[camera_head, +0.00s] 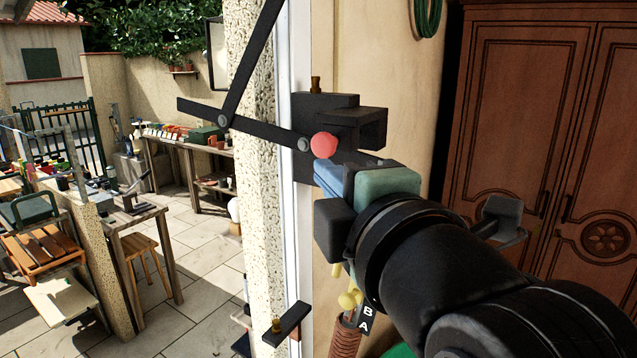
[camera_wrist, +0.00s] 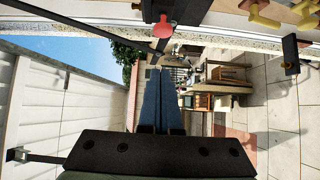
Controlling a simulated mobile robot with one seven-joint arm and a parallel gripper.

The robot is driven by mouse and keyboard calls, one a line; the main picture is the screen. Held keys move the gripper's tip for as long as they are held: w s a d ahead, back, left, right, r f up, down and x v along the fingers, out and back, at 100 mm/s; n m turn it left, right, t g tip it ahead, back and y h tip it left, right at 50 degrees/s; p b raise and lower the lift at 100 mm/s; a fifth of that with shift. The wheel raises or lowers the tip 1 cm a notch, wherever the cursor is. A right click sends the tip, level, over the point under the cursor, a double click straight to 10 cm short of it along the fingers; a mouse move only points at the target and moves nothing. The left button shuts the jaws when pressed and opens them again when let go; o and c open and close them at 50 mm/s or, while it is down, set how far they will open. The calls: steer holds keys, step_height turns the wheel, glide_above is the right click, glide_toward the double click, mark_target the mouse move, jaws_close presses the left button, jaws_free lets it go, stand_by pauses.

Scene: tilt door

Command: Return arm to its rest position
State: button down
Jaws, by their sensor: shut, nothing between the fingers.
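My gripper (camera_head: 322,170) is at the end of my black arm, which reaches in from the lower right in the head view. Its two blue fingers lie together, shut and empty, in the wrist view (camera_wrist: 159,72). In the head view the fingers are just below a red ball knob (camera_head: 323,144) on a black bracket (camera_head: 335,112). The knob also shows in the wrist view (camera_wrist: 162,27), apart from the fingertips in that picture. The head view does not show clearly whether a finger touches it. A white ribbed panel (camera_wrist: 70,100) fills the left of the wrist view.
A lower black bracket (camera_head: 287,322) juts from the post. A wooden wardrobe (camera_head: 560,130) stands at the right. Workbenches (camera_head: 190,150) and tiled floor lie outside at left.

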steer(key=s+a+r+m+t+h+b, duration=0.1)
steer(key=s+r+m+t, duration=0.3)
steer(key=m, duration=0.6)
steer(key=s+a+r+m+t+h+b, duration=0.2)
steer(key=s+m+t, duration=0.4)
steer(key=m, duration=0.4)
step_height(320, 180, up, 2)
steer(key=shift+s+a+r+m+h+b, duration=0.2)
steer(key=shift+s+r+m+h+b, duration=0.1)
steer(key=shift+s+h+b, duration=0.25)
steer(key=shift+w+a, duration=0.1)
steer(key=shift+w, duration=0.05)
